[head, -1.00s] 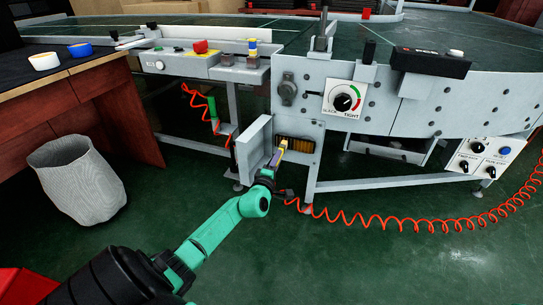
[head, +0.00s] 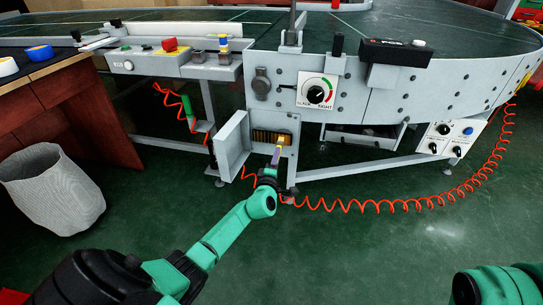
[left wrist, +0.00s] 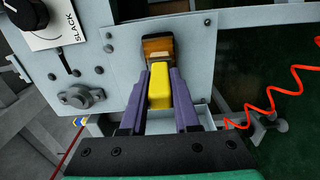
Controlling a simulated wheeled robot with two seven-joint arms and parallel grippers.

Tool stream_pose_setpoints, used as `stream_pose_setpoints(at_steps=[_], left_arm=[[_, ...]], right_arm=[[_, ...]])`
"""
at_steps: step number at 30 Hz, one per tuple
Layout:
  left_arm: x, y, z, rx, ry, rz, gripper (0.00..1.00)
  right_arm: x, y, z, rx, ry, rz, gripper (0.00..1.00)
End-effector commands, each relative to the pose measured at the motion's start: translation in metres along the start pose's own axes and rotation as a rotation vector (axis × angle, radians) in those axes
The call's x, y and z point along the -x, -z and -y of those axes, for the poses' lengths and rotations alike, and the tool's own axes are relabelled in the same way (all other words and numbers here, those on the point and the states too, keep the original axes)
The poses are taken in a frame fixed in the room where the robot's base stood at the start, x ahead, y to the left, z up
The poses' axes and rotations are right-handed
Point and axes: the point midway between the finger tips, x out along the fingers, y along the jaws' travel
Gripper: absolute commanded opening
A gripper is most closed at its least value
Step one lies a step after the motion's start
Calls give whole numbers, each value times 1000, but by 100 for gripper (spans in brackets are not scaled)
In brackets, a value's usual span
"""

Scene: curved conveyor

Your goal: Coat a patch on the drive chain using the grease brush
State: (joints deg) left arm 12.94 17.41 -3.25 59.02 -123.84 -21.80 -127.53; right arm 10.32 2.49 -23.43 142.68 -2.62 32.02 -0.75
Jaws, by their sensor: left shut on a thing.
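The drive chain (head: 266,136) shows as brownish links in an opening low on the grey conveyor side, with its cover (head: 232,145) swung open to the left. My left gripper (head: 276,156) is in front of this opening. In the left wrist view its purple fingers (left wrist: 160,100) are shut on the yellow handle of the grease brush (left wrist: 160,85). The handle points at a brown-amber patch by the opening; I cannot tell bristles from chain there, nor whether they touch. A green part of my right arm shows at bottom right; its gripper is out of view.
A slack/tight dial (head: 316,92) sits above right of the opening. A coiled red hose (head: 400,204) runs along the floor to the right. A grey bin (head: 52,190) and a wooden table (head: 70,105) stand left. The floor in front is clear.

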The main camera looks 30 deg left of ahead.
Motion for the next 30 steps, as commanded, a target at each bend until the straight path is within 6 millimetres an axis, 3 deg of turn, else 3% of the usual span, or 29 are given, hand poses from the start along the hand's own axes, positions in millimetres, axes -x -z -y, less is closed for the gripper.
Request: stream_pose_setpoints(at_steps=[9,13,30], left_arm=[[-1,-32,-3,3,-1,2,0],[1,-34,-4,-1,-2,2,0],[0,9,0,-1,-1,0,0]], right_arm=[[-4,0,0,0,0,0,0],[-9,0,-1,0,0,0,0],[-8,0,-1,0,0,0,0]])
